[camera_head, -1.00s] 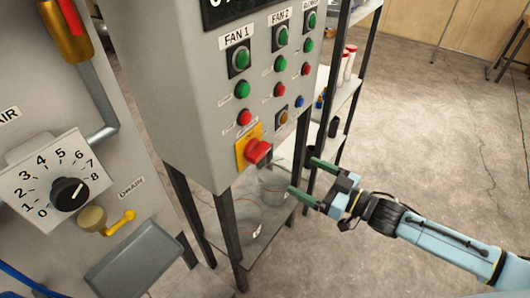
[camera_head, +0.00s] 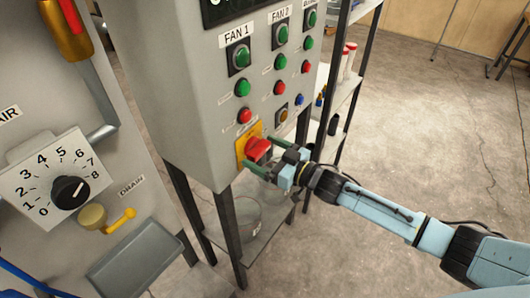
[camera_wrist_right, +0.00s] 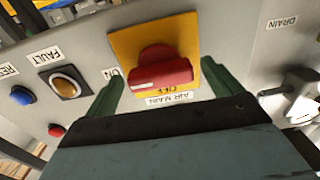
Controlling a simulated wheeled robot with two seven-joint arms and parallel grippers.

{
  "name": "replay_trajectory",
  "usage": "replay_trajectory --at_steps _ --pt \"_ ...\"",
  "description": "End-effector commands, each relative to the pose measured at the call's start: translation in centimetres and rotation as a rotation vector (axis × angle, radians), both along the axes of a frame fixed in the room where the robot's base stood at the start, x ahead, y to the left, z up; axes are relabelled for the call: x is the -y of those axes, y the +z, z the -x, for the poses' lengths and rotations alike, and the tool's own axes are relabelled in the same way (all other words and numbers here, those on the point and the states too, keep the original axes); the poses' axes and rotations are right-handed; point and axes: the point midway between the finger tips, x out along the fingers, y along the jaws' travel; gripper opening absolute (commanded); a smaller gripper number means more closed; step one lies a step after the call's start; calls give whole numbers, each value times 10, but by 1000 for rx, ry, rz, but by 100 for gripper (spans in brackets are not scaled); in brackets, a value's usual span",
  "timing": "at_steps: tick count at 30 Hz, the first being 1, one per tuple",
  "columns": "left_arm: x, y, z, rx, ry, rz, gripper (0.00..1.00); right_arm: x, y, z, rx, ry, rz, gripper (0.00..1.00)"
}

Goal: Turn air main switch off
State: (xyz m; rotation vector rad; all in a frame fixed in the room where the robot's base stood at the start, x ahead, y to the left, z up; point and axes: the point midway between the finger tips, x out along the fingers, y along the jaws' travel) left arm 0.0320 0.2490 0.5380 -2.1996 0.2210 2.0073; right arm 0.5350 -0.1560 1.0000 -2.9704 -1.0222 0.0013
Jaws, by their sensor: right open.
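The air main switch is a red rotary knob (camera_head: 257,149) on a yellow plate (camera_head: 241,152), low on the grey control panel. In the right wrist view the red knob (camera_wrist_right: 160,68) sits upside down in the picture, on its yellow plate (camera_wrist_right: 124,45) with ON, OFF and AIR MAIN lettering. My right gripper (camera_head: 263,157) is open, with its green fingers at the knob, one on each side. In the wrist view the fingers (camera_wrist_right: 163,82) flank the knob with gaps showing; I see no clear contact. My left gripper is not in view.
Green, red, blue and amber buttons sit above the switch, including an amber FAULT button (camera_wrist_right: 65,85). At left are a dial (camera_head: 69,192) and a yellow drain valve (camera_head: 121,220). A shelf rack (camera_head: 344,97) stands behind the panel. Open floor lies at right.

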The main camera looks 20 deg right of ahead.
Motion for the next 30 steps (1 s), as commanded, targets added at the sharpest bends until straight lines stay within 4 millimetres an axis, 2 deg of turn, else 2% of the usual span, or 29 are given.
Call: replay_trajectory --at_steps 6,16,30 --pt "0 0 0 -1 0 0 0 0 0 0 0 0 0 91" --pt "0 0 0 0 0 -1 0 0 0 0 0 0 0 48" --pt "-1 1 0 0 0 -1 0 0 0 0 70 0 88 46"
